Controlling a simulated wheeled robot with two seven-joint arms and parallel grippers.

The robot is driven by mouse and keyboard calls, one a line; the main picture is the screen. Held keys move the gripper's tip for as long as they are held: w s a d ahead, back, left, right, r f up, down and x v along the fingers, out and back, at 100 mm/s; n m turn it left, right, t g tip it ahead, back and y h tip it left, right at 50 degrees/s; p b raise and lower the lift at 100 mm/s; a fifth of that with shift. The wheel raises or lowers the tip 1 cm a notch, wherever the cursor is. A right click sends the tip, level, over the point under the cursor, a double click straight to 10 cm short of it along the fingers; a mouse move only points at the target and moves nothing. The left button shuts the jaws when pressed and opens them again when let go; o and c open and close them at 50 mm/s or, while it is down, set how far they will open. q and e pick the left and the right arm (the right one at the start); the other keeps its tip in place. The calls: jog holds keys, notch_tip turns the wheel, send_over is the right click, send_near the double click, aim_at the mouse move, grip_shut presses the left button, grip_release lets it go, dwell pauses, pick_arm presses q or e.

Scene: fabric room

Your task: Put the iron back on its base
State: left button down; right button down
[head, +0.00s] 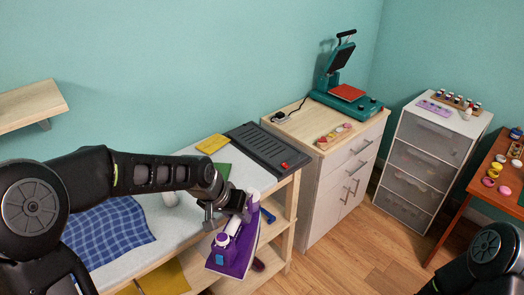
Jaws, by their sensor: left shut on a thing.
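The purple and white iron (224,241) is in the head view at the lower middle. My left gripper (243,212) is shut on it. The iron hangs tilted at the front right edge of the pale-topped work table, and its height above the table cannot be judged. A dark grey ribbed slab with a red knob (268,148), which looks like the iron's base, lies at the table's far right end, above and right of the iron. Its top is bare. My right arm shows at the lower right, but its gripper is out of view.
A blue checked cloth (108,232) lies on the table (182,226), with a yellow folded cloth (212,144) and a green piece (222,170) behind my left arm. A wooden cabinet (338,165) with a teal heat press (350,98) stands right of the table.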

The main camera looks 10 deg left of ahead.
pick_arm(q)
jog(key=s+f, duration=0.3)
jog(key=f, duration=1)
jog(key=shift+s+f, duration=0.2)
jog(key=shift+d, duration=0.1)
